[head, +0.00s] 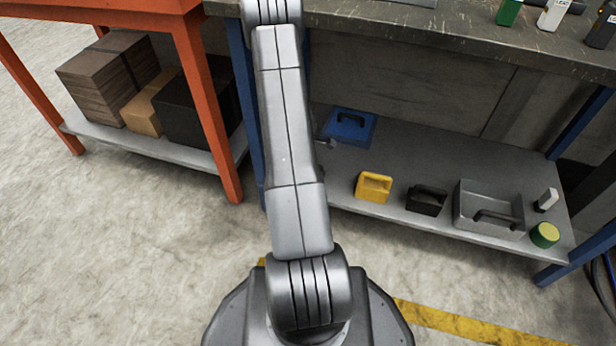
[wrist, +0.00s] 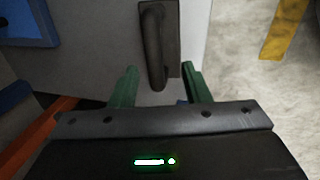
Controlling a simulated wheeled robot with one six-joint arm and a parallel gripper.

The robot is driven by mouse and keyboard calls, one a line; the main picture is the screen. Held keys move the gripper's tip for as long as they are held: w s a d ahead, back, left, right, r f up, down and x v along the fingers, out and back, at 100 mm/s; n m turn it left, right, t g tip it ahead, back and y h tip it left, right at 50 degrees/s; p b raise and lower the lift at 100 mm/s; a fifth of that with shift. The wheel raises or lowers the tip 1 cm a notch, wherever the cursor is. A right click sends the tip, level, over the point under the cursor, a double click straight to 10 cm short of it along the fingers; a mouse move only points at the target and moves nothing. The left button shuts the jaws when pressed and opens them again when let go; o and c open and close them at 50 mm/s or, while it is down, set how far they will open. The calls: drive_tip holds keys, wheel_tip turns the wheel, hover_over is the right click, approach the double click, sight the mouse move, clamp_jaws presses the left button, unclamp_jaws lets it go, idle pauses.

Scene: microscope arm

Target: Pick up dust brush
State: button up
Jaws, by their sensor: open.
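A dark object with a curved bar handle on a flat base, probably the dust brush (wrist: 155,45), lies on the grey shelf in the wrist view. My gripper (wrist: 160,68) is open, with one green finger to each side of the handle's near end. The handle's near end reaches between the fingers, and I see a gap on each side. Whether the fingers are level with it in height I cannot tell. In the head view my arm hides this object and most of my gripper.
An orange table (head: 205,100) stands left.

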drive_tip(key=f+b, duration=0.1)
drive_tip(key=w+f+b, duration=0.1)
drive_tip(key=f, duration=0.3)
drive_tip(key=shift+w+d+b, duration=0.25)
drive_tip(key=shift+d+b, duration=0.15)
clamp_jaws()
